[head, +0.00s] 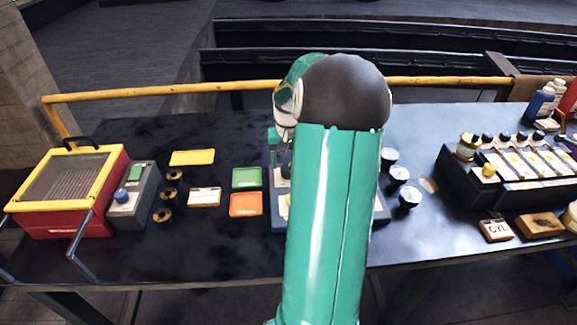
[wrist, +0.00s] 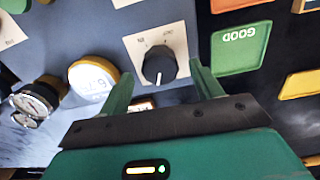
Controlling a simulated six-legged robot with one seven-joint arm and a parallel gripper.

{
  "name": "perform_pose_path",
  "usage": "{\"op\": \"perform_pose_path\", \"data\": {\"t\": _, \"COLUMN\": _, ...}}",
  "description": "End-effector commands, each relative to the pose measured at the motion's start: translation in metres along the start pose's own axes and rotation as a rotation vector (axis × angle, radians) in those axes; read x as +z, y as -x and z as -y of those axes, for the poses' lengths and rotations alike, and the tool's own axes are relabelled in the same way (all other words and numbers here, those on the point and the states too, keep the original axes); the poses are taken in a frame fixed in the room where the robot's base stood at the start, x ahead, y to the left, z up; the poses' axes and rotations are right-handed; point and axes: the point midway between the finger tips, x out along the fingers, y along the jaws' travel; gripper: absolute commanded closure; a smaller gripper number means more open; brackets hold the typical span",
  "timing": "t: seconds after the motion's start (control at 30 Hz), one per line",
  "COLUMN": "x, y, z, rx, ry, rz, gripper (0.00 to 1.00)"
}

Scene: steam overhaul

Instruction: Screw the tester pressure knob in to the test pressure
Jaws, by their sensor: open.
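A black knob (wrist: 160,65) with a white pointer line sits on a pale marked plate (wrist: 137,42) on a grey-blue panel (wrist: 95,28) in the wrist view. I take this panel to be the tester. My open gripper (wrist: 162,72) has one finger on each side of the knob, with a visible gap left and right. Whether the fingertips are down at the knob's height I cannot tell. A yellow-rimmed round dial (wrist: 93,77) lies left of the knob; its reading is unclear. In the head view my arm hides the knob, the gripper and most of the grey-blue tester (head: 279,218).
Green (head: 247,178), orange (head: 246,204) and yellow (head: 192,157) trays lie left of the tester. Black-rimmed gauges (head: 399,174) stand to its right. A red box (head: 112,205) is far left, a dark rack (head: 462,185) far right. A yellow rail (head: 175,89) runs behind.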

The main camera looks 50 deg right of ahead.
Motion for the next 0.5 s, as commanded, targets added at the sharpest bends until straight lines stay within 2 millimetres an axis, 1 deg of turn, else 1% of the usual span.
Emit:
{"op": "perform_pose_path", "data": {"t": 0.03, "x": 0.000, "y": -0.008, "z": -0.001, "rx": -0.001, "ry": -0.002, "rz": 0.003, "gripper": 0.35}}
{"op": "perform_pose_path", "data": {"t": 0.1, "x": 0.000, "y": -0.016, "z": -0.001, "rx": 0.000, "ry": -0.002, "rz": 0.002, "gripper": 0.35}}
{"op": "perform_pose_path", "data": {"t": 0.2, "x": 0.000, "y": -0.022, "z": -0.001, "rx": 0.000, "ry": -0.001, "rz": 0.001, "gripper": 0.35}}
{"op": "perform_pose_path", "data": {"t": 0.47, "x": 0.000, "y": -0.023, "z": 0.000, "rx": 0.000, "ry": -0.001, "rz": -0.001, "gripper": 0.35}}
{"op": "perform_pose_path", "data": {"t": 0.5, "x": 0.000, "y": -0.023, "z": 0.000, "rx": 0.000, "ry": -0.001, "rz": -0.001, "gripper": 0.37}}
